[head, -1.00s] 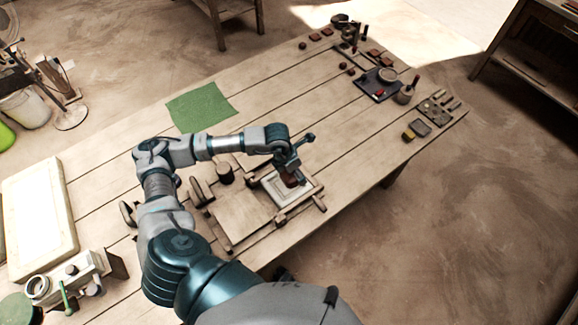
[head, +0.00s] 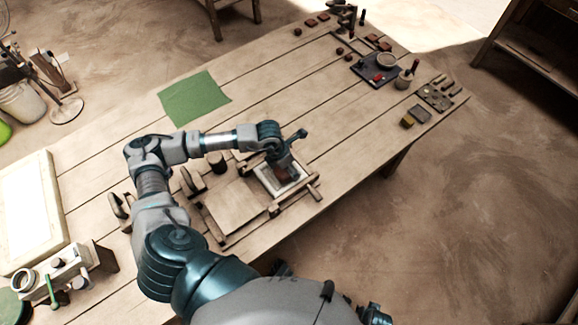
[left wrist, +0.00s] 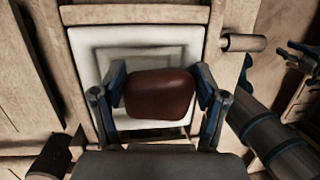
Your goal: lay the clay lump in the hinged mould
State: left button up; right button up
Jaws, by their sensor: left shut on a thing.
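The clay lump (left wrist: 160,93) is a reddish-brown rounded block. My left gripper (head: 284,170) is shut on it, one finger at each side, as the left wrist view (left wrist: 161,92) shows. The lump also shows small and dark in the head view (head: 284,175), low over the pale bed of the hinged mould. The mould (head: 262,180) lies open, with its pale square recessed plate (left wrist: 85,62) under the lump and its wooden board (head: 236,205) flat to the left. I cannot tell whether the lump touches the plate. Part of what seems my right gripper (left wrist: 300,56) shows at the right edge; its jaws are unclear.
A green cloth (head: 195,98) lies behind the mould on the wooden table (head: 310,115). A dark cylinder (head: 217,163) stands close behind the mould. A dark tray (head: 375,70) with small items stands at the far right. The table between mould and tray is clear.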

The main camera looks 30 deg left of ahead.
aim_at(278, 170)
pick_arm(q)
jog(key=shift+a, duration=0.4)
jog(key=shift+s+a+f, duration=0.1)
jog(key=shift+a+f, duration=0.05)
jog(key=shift+a, duration=0.4)
jog(key=o, duration=1.3)
jog(key=shift+a+f, duration=0.15)
jog(key=shift+a, duration=0.4)
jog(key=shift+o, duration=1.4)
jog(key=shift+a+f, duration=0.1)
jog(key=shift+a, duration=0.2)
jog(key=shift+d+r, duration=0.25)
jog(key=shift+d, duration=0.9)
jog(key=shift+r, duration=0.15)
jog(key=v, duration=0.4)
jog(key=a+v, duration=0.1)
jog(key=v, duration=0.3)
jog(key=shift+a, duration=0.2)
jog(key=r, duration=0.2)
jog(key=d+r, duration=0.1)
jog(key=shift+s+d+r, duration=0.1)
jog(key=shift+s+r, duration=0.15)
jog(key=shift+r, duration=0.1)
pick_arm(e)
jog(key=shift+a+r, duration=0.2)
jog(key=shift+a, duration=0.4)
